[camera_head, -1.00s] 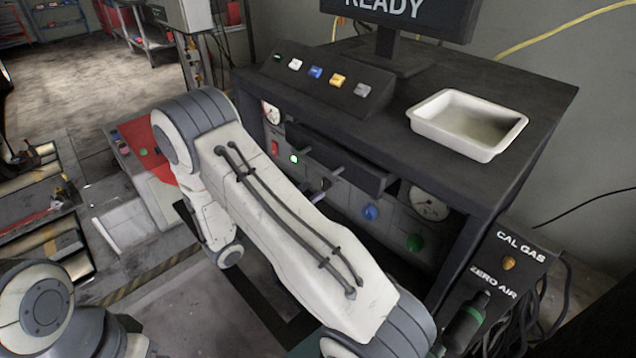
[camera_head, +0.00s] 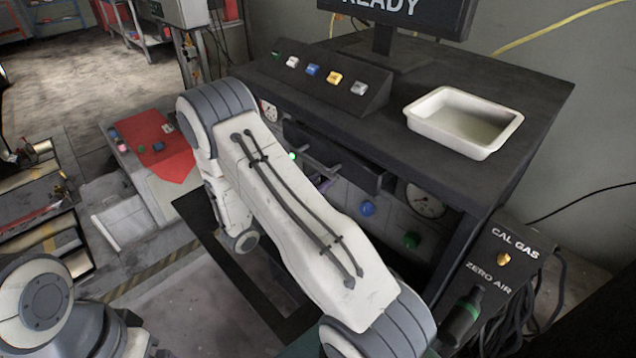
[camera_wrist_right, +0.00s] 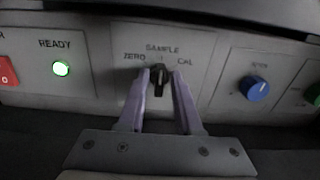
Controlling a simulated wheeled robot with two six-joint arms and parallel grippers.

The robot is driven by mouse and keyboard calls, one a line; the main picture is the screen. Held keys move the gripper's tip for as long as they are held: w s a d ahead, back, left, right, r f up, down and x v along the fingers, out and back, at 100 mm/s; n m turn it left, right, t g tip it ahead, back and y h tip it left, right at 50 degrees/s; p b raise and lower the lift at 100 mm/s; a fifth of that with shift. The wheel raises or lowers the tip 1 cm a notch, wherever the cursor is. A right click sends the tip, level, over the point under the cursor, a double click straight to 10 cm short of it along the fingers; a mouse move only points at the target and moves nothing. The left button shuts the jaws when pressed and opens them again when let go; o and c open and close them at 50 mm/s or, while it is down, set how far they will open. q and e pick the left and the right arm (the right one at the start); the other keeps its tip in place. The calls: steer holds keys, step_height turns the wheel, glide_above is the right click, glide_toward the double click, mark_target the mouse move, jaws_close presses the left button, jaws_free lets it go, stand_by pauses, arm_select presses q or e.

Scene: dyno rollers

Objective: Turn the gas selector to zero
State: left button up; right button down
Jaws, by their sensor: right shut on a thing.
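The gas selector (camera_wrist_right: 160,78) is a small black knob on the grey panel in the right wrist view. Labels around it read ZERO at left, SAMPLE above and CAL at right. Its pointer seems to stand upright, toward SAMPLE. My right gripper (camera_wrist_right: 161,77) has its two purple fingers on either side of the knob, shut on it. In the head view my right arm hides the selector, and only a bit of the purple fingers (camera_head: 324,184) shows beside it. My left gripper is out of view; only part of my left arm shows at lower left.
A green READY lamp (camera_wrist_right: 61,68) is left of the selector and a blue knob (camera_wrist_right: 254,88) is right of it. An open drawer (camera_head: 335,158) juts out above the panel. A white tray (camera_head: 437,127) stands on the bench top. A gauge (camera_head: 425,201) sits farther right.

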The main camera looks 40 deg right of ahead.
steer(key=shift+w+r+n+p, duration=0.1)
steer(key=shift+r+n+p, duration=0.05)
steer(key=shift+n+p, duration=1.05)
steer(key=n+p, duration=0.1)
steer(key=n, duration=0.1)
steer(key=shift+n, duration=0.4)
steer(key=shift+w+f+n+p, duration=0.1)
steer(key=shift+n+p, duration=0.5)
steer(key=shift+n, duration=0.55)
steer(key=shift+w+f+n+p, duration=0.1)
steer(key=shift+n+p, duration=0.5)
steer(key=shift+n, duration=0.55)
steer(key=c, duration=0.9)
jaws_free()
steer(key=shift+a, duration=0.1)
